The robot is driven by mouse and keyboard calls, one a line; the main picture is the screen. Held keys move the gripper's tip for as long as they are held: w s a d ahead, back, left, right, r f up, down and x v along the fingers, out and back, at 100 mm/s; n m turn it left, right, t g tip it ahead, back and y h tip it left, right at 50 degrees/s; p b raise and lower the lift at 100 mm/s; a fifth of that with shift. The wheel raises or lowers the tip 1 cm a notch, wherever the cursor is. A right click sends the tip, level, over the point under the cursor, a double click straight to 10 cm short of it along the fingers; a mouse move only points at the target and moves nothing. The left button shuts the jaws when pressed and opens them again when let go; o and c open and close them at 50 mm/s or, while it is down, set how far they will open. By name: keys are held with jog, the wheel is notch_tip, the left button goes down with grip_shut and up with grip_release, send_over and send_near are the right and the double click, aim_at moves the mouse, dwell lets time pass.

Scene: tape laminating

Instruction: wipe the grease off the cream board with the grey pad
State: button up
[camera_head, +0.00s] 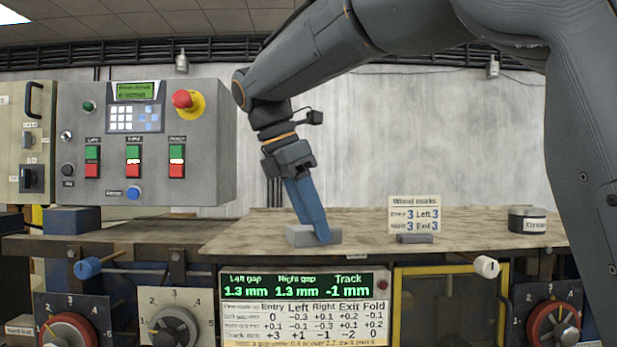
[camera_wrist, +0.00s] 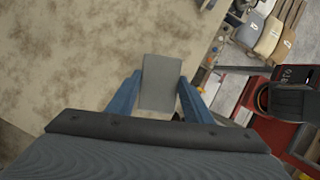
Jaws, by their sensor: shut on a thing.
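The grey pad (camera_head: 298,236) is a flat block near the front edge of the cream board (camera_head: 360,240). My gripper (camera_head: 314,234) points down with its blue fingers shut on the pad. The wrist view also shows the pad (camera_wrist: 161,84) between the two fingers. In that view the cream board (camera_wrist: 60,20) carries brown blotchy smears over much of its surface. The pad appears at or just above the board's surface; I cannot tell if it touches. Part of the board is hidden under my gripper and the pad.
A "Wheel marks" card (camera_head: 414,213) stands on the board to the right. A dark round tin (camera_head: 527,220) is farther right. A control box (camera_head: 145,140) with a red stop button stands left. A gap display (camera_head: 303,285) and dials lie below the front edge.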

notch_tip(320, 180, up, 8)
jog(key=shift+d+f, duration=0.1)
jog(key=shift+f, duration=0.1)
jog(key=shift+r, duration=0.25)
jog(key=shift+s, duration=0.1)
dwell(0.6)
